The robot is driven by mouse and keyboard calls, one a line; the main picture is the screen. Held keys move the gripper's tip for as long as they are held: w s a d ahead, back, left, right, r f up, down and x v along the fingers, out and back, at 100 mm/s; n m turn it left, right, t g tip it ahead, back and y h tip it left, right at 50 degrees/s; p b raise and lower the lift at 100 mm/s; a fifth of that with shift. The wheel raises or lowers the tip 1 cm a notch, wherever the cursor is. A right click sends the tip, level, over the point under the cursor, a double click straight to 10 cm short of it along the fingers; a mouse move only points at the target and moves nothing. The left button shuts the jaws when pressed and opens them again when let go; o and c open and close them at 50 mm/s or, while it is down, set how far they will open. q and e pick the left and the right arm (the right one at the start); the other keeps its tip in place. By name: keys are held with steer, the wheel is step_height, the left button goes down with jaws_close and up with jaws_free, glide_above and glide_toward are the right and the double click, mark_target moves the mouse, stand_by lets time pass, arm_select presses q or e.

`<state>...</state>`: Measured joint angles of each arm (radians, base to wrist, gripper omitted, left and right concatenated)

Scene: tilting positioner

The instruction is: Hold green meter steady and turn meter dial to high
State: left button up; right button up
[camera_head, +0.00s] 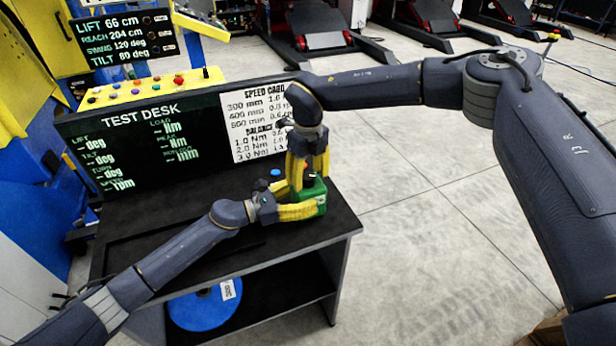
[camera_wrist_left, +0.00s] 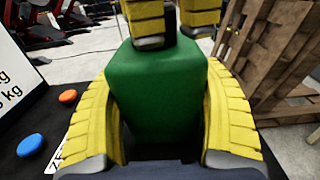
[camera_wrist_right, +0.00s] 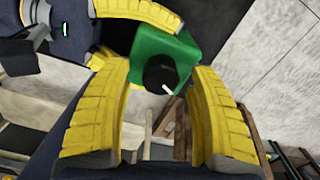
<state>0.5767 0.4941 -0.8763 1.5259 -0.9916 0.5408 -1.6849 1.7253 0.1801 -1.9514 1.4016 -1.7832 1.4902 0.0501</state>
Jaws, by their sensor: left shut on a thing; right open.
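The green meter (camera_head: 320,190) sits at the right end of the black desk. My left gripper (camera_head: 298,207) is shut on the meter. In the left wrist view its yellow fingers lie along both sides of the green body (camera_wrist_left: 155,90). My right gripper (camera_head: 308,172) points down from above the meter, open and empty. In the right wrist view the black meter dial (camera_wrist_right: 157,72) with its white pointer (camera_wrist_right: 167,88) shows just beyond and between the open fingers, seemingly apart from them. In the head view the dial is hidden by the right gripper. Dial markings cannot be read.
The test desk board (camera_head: 150,140) and white speed card (camera_head: 255,120) stand along the desk's back. A blue button (camera_wrist_left: 30,145) and an orange-red button (camera_wrist_left: 68,96) are left of the meter. A blue disc (camera_head: 205,305) lies on the lower shelf. Open floor lies right.

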mark_target(308, 176)
step_height(308, 176, up, 12)
steer(key=shift+f, duration=0.2)
stand_by(0.4)
arm_select(q)
steer(key=o, duration=1.7)
